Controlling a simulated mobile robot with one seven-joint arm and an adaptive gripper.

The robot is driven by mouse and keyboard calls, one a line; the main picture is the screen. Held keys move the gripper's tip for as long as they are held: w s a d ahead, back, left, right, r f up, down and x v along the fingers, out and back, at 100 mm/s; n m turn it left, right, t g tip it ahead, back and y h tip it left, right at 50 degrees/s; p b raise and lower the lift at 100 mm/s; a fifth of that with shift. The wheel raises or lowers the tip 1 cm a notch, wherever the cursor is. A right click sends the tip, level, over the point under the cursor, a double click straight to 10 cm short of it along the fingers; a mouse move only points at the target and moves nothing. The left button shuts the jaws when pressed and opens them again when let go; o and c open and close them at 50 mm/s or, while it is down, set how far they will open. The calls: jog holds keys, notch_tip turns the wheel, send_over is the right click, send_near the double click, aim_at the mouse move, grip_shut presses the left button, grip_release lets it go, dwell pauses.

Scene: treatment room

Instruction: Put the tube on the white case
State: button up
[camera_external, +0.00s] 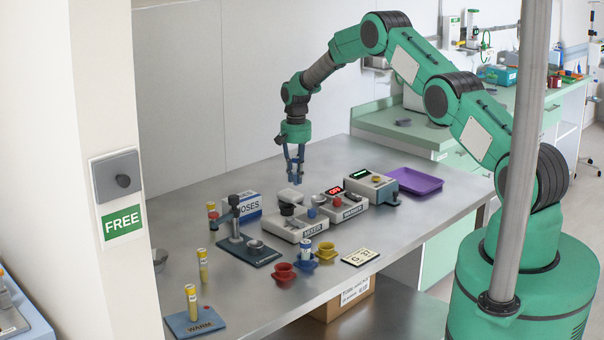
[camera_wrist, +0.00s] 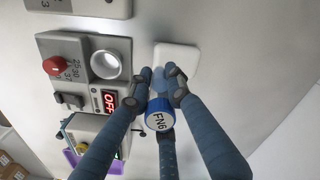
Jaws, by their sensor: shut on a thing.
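My gripper (camera_external: 294,170) hangs from the raised arm above the back part of the steel table. In the wrist view its fingers (camera_wrist: 157,92) are shut on a tube with a blue cap (camera_wrist: 160,114) marked FN6. In the external view the tube cannot be made out clearly between the fingers. A flat white case (camera_wrist: 180,58) with rounded corners lies below the gripper, partly covered by the fingers in the wrist view. It seems to be the pale piece behind the mixer (camera_external: 290,195) in the external view. The tube is apart from the table.
The mixer (camera_external: 297,227) and the washer (camera_external: 340,210), with a lit OFF display, stand close by. A purple tray (camera_external: 415,181) is at the right. Several cups, yellow tubes, a small stand (camera_external: 247,250) and a WARM pad (camera_external: 205,325) occupy the front left.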

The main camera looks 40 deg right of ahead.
aim_at(296, 185)
jog(key=shift+f, duration=1.7)
jog(key=shift+f, duration=0.15)
jog(key=o, duration=0.9)
jog(key=shift+r, duration=6.1)
